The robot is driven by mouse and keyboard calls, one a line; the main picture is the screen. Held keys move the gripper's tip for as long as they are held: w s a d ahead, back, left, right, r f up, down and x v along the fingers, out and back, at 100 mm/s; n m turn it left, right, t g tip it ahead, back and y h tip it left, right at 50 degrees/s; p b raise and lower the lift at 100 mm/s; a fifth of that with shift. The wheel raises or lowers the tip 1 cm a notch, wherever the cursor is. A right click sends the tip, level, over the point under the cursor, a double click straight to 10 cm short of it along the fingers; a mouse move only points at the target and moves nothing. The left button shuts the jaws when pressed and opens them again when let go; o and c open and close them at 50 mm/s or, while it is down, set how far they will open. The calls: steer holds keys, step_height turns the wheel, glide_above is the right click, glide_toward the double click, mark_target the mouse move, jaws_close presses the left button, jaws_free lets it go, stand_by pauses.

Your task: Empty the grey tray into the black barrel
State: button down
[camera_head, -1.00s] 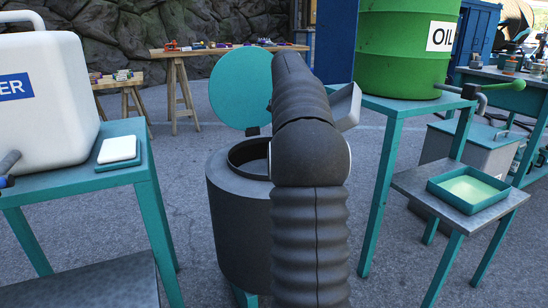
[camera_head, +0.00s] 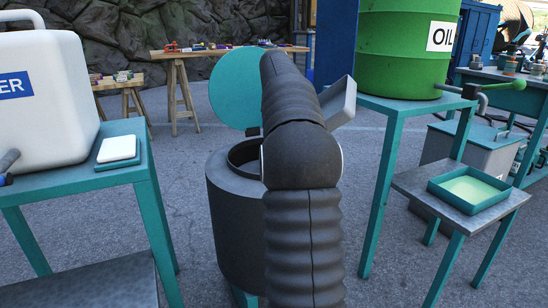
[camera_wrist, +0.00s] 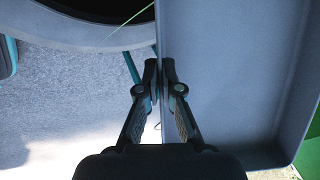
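The grey tray (camera_head: 342,103) shows partly behind my arm in the head view, tilted. In the wrist view the grey tray (camera_wrist: 230,75) fills the right side, and the part of its inside that shows looks bare. My gripper (camera_wrist: 160,90) is shut on the tray's side wall; in the head view my arm hides it. The black barrel (camera_head: 233,215) stands left of my arm, its round mouth open and its teal lid (camera_head: 246,90) raised behind. In the wrist view the barrel's rim (camera_wrist: 80,35) and dark mouth are at the upper left, beside the tray.
A teal table (camera_head: 150,200) with a white canister (camera_head: 45,110) stands left. A green oil drum (camera_head: 400,50) on a teal stand (camera_head: 385,190) is right. A low table holds a teal tray of pale green liquid (camera_head: 470,188).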

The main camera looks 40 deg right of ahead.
steer(key=shift+w+a+r+g+h+b, duration=0.45)
steer(key=shift+a+r+g+h+b, duration=0.15)
steer(key=shift+h, duration=0.3)
stand_by(0.9)
steer(key=shift+w+a+r+n+g+h+b, duration=0.15)
steer(key=shift+w+a+r+g+h, duration=0.15)
steer(key=shift+a+h, duration=0.2)
steer(key=shift+w+a+r+n+g+h+b, duration=0.2)
steer(key=shift+w+a+r+h, duration=0.1)
steer(key=shift+a+h, duration=0.2)
stand_by(1.0)
steer(key=shift+w+a+r+g+h+b, duration=0.1)
steer(key=shift+w+a+g+h+b, duration=0.1)
steer(key=shift+w+a+h+b, duration=0.3)
steer(key=shift+w+a+r+g+h+b, duration=0.1)
steer(key=shift+w+a+g+h+b, duration=0.2)
steer(key=shift+a, duration=0.4)
steer(key=shift+w+a+r+h+b, duration=0.1)
steer(key=shift+w+a+h+b, duration=0.2)
steer(key=shift+a+h+b, duration=0.3)
stand_by(0.8)
